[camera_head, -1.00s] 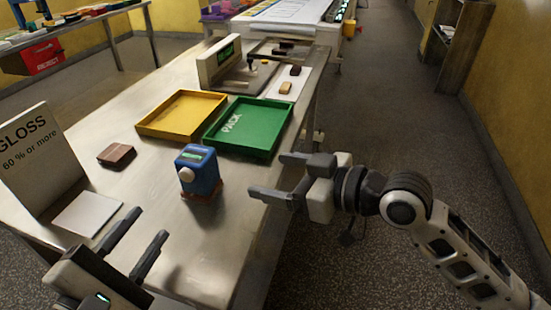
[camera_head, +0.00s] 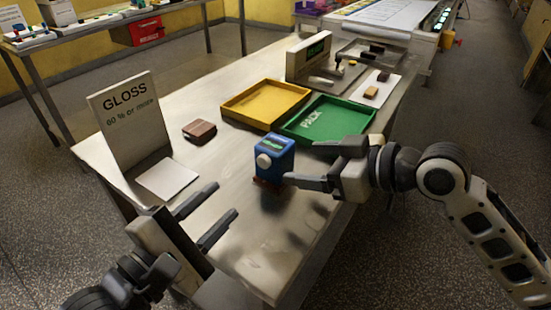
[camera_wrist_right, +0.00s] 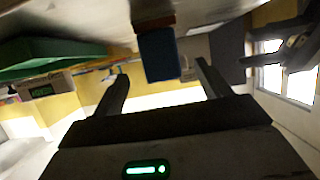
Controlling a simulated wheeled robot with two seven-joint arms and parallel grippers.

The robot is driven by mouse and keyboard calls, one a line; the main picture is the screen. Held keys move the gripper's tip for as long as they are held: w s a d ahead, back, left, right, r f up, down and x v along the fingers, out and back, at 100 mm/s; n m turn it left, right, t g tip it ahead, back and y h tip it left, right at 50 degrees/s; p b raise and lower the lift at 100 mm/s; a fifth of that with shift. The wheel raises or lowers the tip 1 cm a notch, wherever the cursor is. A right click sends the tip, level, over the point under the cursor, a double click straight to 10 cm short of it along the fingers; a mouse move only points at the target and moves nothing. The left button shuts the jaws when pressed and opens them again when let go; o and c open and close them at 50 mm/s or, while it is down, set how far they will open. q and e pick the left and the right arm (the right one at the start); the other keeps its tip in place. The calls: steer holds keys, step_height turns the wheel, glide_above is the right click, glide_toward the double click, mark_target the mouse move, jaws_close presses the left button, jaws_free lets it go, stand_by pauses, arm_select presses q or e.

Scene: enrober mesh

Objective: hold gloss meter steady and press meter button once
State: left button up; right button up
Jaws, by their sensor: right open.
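The blue gloss meter (camera_head: 276,158) stands upright on the table, with a round white button (camera_head: 264,161) on the side facing left. A reddish-brown piece (camera_head: 268,185) shows under it. My right gripper (camera_head: 304,163) is open just right of the meter, its fingers pointing at it; contact cannot be told. In the right wrist view, which looks upside down, the meter (camera_wrist_right: 158,57) appears between and beyond the open fingers. My left gripper (camera_head: 226,199) is open and empty, in front and left of the meter.
A brown block (camera_head: 199,131) lies near the GLOSS sign (camera_head: 128,115) and its white plate (camera_head: 167,178). The yellow tray (camera_head: 230,105) and green PACK tray (camera_head: 361,128) sit behind the meter. The table front is clear.

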mark_target(274, 160)
steer(key=x, duration=0.8)
steer(key=shift+w+a+f, duration=0.1)
steer(key=shift+w+a, duration=0.1)
steer(key=shift+a, duration=0.15)
